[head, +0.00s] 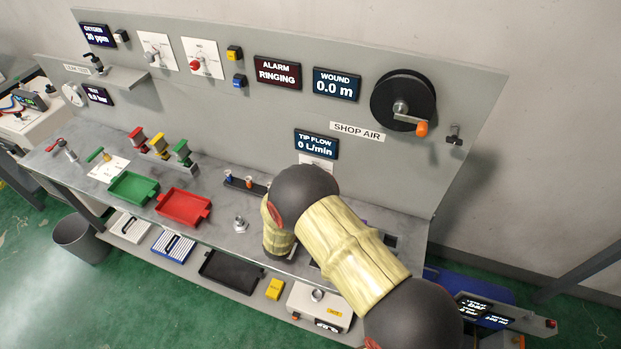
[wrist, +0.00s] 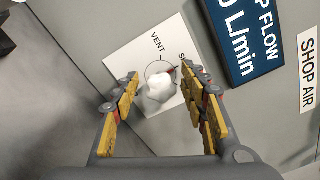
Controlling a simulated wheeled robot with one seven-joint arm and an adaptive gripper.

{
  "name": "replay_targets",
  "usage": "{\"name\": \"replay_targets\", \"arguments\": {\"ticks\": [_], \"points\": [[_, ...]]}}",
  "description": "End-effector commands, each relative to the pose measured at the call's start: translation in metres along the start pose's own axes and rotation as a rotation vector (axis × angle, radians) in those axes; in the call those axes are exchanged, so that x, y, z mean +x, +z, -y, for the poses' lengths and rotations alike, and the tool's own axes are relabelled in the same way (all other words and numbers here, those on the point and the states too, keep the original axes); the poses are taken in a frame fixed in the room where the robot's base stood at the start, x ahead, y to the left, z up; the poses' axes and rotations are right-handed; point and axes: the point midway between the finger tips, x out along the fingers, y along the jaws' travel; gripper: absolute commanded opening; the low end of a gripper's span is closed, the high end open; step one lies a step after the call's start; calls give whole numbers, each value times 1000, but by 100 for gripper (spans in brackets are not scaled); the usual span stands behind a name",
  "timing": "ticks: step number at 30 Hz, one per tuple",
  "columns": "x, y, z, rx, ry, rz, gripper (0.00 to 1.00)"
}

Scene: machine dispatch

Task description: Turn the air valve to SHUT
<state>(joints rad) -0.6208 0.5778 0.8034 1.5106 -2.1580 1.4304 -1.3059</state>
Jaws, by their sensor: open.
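The air valve is a pale round knob (wrist: 158,87) on a white plate (wrist: 122,58) in the wrist view. The plate reads VENT at its upper left, and a second label starting with S is cut off by my right finger. A small red mark shows at the knob's upper right edge. My gripper (wrist: 160,83) is open, with one finger to each side of the knob in the picture. I cannot tell whether the fingers touch it. In the head view only the top of the plate (head: 318,160) shows; my arm hides the knob.
The TIP FLOW display (head: 317,145) reads 0 L/min just above the plate. The SHOP AIR label (head: 357,131) and a hose reel (head: 403,100) are to its right. Red (head: 183,207) and green (head: 133,188) trays lie on the bench to the left.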

Motion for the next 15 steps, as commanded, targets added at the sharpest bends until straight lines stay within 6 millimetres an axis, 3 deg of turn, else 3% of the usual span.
{"name": "replay_targets", "arguments": {"ticks": [5,15], "points": [[-11,1,-1,-1,2,1,44],[-76,1,-1,-2,3,4,44]]}}
